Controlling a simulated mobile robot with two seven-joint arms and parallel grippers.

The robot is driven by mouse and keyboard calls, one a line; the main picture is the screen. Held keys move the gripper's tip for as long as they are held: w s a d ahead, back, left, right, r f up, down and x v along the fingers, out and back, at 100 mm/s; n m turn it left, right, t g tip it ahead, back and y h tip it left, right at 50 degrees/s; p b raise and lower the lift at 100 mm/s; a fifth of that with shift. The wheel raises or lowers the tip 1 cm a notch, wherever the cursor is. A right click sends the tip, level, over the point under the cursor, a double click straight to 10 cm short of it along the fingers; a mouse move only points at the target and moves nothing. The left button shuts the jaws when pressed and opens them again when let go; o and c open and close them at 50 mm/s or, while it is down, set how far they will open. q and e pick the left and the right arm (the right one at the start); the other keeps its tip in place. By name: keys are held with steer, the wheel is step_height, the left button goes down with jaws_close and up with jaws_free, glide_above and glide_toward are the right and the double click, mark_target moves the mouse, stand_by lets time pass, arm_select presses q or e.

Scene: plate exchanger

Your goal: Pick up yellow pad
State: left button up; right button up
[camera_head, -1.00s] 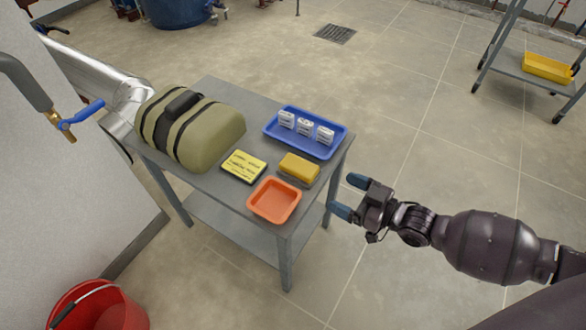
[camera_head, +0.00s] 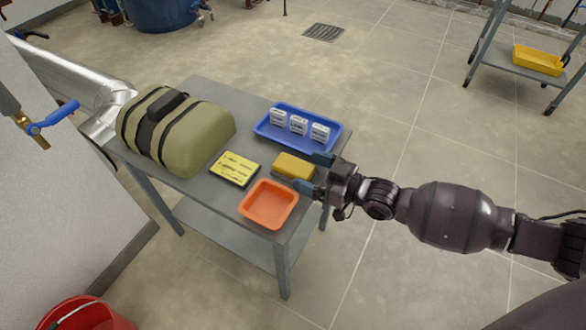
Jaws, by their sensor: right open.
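The yellow pad (camera_head: 294,166) is a small yellow block with a grey underside. It lies on the grey table (camera_head: 208,187) between the blue tray and the orange tray. My right gripper (camera_head: 311,172) reaches in from the right, with its blue-tipped fingers spread open at the pad's right end. One finger is towards the blue tray and the other towards the orange tray. I cannot tell whether the fingers touch the pad. My left gripper is not in view.
A blue tray (camera_head: 259,128) with three white boxes stands behind the pad. An orange tray (camera_head: 268,205) is in front. A yellow-and-black card (camera_head: 234,169) and an olive bag (camera_head: 205,135) lie to the left. A red bucket (camera_head: 85,318) stands on the floor.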

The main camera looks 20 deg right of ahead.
mark_target(294, 169)
steer(key=shift+f+x, duration=0.25)
steer(key=shift+x, duration=0.85)
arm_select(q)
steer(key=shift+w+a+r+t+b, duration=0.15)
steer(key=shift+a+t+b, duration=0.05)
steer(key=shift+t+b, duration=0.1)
arm_select(e)
steer(key=shift+w+a+r, duration=0.15)
steer(key=shift+w, duration=0.15)
